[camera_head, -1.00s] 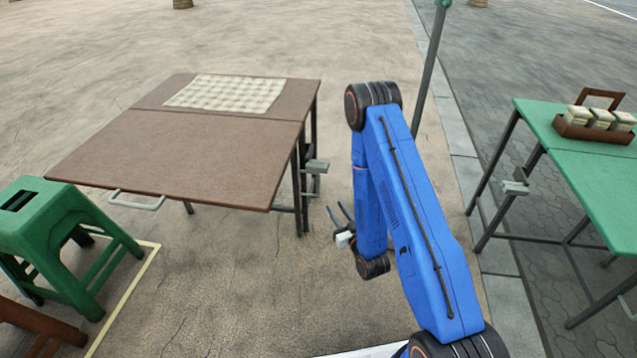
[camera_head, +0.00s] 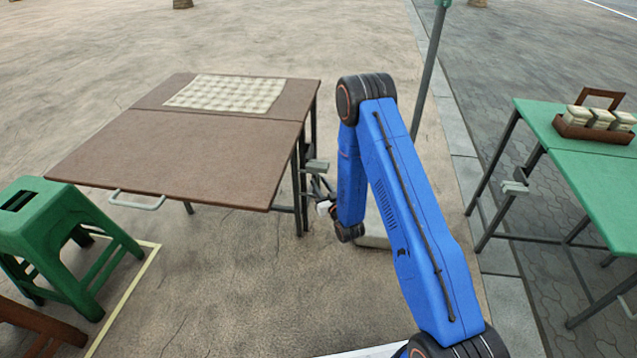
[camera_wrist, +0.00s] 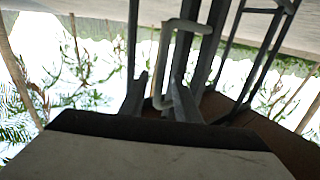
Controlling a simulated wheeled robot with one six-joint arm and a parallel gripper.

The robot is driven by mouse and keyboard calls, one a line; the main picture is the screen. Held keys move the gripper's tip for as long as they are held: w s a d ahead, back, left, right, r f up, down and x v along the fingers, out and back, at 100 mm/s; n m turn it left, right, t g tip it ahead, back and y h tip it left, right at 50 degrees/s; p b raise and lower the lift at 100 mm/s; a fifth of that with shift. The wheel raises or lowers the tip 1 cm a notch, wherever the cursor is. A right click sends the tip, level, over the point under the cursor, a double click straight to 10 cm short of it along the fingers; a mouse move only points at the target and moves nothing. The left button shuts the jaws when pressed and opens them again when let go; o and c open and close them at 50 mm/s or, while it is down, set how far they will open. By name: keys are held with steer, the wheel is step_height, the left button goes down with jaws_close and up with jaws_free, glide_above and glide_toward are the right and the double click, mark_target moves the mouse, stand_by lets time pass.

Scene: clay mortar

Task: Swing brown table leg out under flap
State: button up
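The brown table (camera_head: 190,148) has its flap (camera_head: 150,165) level with the rest of the top. Dark legs (camera_head: 297,195) stand close together at its right side; I cannot tell which one swings. My gripper (camera_head: 320,186) is low beside these legs, just under a grey block (camera_head: 317,166). In the wrist view, my gripper (camera_wrist: 160,100) has its two dark fingers apart, with a pale bent handle (camera_wrist: 166,65) between them. Dark bars (camera_wrist: 185,50) of the frame stand behind it. I cannot tell whether the fingers touch the handle.
A green stool (camera_head: 60,225) stands at left, near a pale handle (camera_head: 137,200) on the flap edge. A green table (camera_head: 590,170) with a brown caddy (camera_head: 595,125) stands at right. A pole (camera_head: 428,75) rises behind my arm.

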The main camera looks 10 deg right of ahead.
steer(key=shift+x, duration=0.8)
jaws_close()
steer(key=shift+s+a, duration=0.1)
